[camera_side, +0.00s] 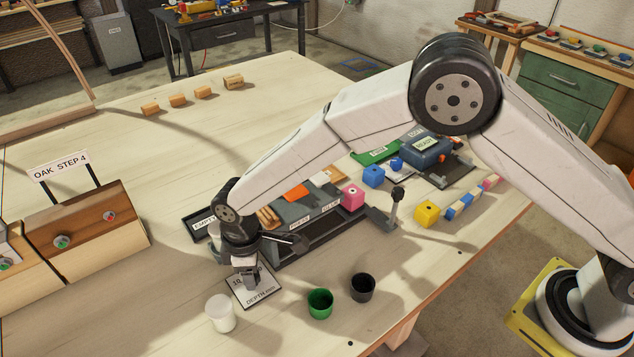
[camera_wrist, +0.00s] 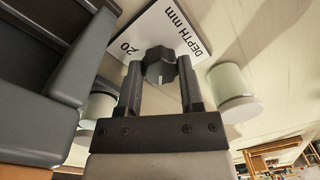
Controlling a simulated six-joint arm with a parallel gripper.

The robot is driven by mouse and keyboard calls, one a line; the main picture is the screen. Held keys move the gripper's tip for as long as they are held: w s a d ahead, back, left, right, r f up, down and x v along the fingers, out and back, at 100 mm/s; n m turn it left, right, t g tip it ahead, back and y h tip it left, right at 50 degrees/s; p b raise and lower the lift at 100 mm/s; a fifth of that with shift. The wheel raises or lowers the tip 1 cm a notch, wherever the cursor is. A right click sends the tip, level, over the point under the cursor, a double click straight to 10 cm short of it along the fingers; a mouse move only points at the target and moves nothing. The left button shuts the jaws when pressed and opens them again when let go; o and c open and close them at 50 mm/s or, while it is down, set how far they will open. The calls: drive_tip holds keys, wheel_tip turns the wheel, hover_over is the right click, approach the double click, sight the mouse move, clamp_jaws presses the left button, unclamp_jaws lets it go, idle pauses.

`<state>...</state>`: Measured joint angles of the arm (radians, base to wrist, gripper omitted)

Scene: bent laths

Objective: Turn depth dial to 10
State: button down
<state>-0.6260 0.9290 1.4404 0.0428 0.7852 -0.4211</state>
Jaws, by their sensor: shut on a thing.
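The depth dial is a black knob (camera_wrist: 160,66) on a white plate (camera_wrist: 150,35) marked "DEPTH mm" and "20" in the wrist view. The plate (camera_side: 262,296) lies on the table in the side view, partly covered by my gripper. My gripper (camera_side: 250,280) points down over the plate. In the wrist view its two dark fingers (camera_wrist: 160,88) stand either side of the knob and are shut on it. The knob's pointer and its exact setting cannot be made out.
A white cup (camera_side: 220,314), a green cup (camera_side: 320,303) and a black cup (camera_side: 363,288) stand near the plate. A dark tray unit (camera_side: 310,240) is close behind my gripper.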

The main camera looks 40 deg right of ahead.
idle(0.4)
drive_tip(key=shift+c, duration=1.2)
unclamp_jaws()
drive_tip(key=shift+w+r, duration=0.15)
drive_tip(key=shift+r, duration=3.8)
